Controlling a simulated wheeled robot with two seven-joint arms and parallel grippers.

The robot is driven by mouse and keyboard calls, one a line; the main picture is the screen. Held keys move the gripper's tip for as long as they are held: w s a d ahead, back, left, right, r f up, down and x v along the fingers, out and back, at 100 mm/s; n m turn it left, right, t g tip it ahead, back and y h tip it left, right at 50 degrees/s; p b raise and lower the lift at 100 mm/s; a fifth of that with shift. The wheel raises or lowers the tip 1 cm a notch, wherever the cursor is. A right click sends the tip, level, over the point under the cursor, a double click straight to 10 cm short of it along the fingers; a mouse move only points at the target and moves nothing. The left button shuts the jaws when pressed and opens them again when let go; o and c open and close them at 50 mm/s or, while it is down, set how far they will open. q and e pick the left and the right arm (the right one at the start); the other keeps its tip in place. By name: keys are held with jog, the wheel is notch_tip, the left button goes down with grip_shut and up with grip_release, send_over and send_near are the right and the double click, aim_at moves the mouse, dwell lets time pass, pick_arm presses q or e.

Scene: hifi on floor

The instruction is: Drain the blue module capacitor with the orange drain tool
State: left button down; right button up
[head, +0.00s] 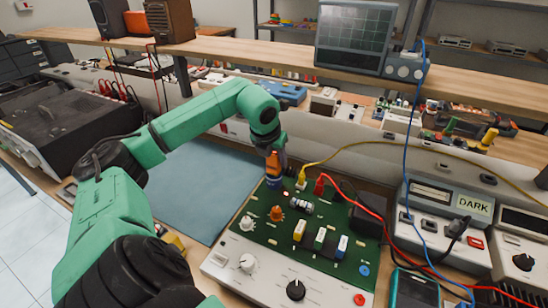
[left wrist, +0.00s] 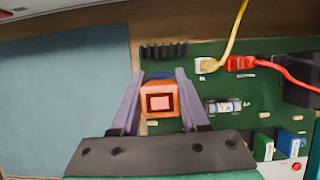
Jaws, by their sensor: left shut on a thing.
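The orange drain tool (head: 273,163) is upright in my left gripper (head: 276,158), above the back left of the green circuit board (head: 270,240). In the left wrist view the tool's square orange end (left wrist: 160,102) sits between the two purple fingers of the gripper (left wrist: 160,95). A blue part (head: 273,182) shows right below the tool; I cannot tell whether the tip touches it. A blue module (head: 341,246) stands at the board's right, beside a green and a yellow one; it also shows in the left wrist view (left wrist: 287,146). My right gripper is not in view.
Yellow (head: 350,146) and red (head: 370,208) leads plug into the board's back edge. A meter reading DARK (head: 473,206) stands to the right, with a blue cable (head: 411,140) hanging nearby. A clear blue-grey mat (head: 195,185) lies to the left.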

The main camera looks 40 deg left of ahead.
pick_arm(q)
jog(key=shift+f, duration=0.1)
jog(key=shift+w+r+p, duration=0.1)
jog(key=shift+r+p, duration=0.75)
jog(key=shift+r, duration=0.1)
notch_tip(320, 180, up, 6)
jog(key=p, duration=0.5)
jog(key=shift+r, duration=0.2)
jog(key=shift+f, duration=0.1)
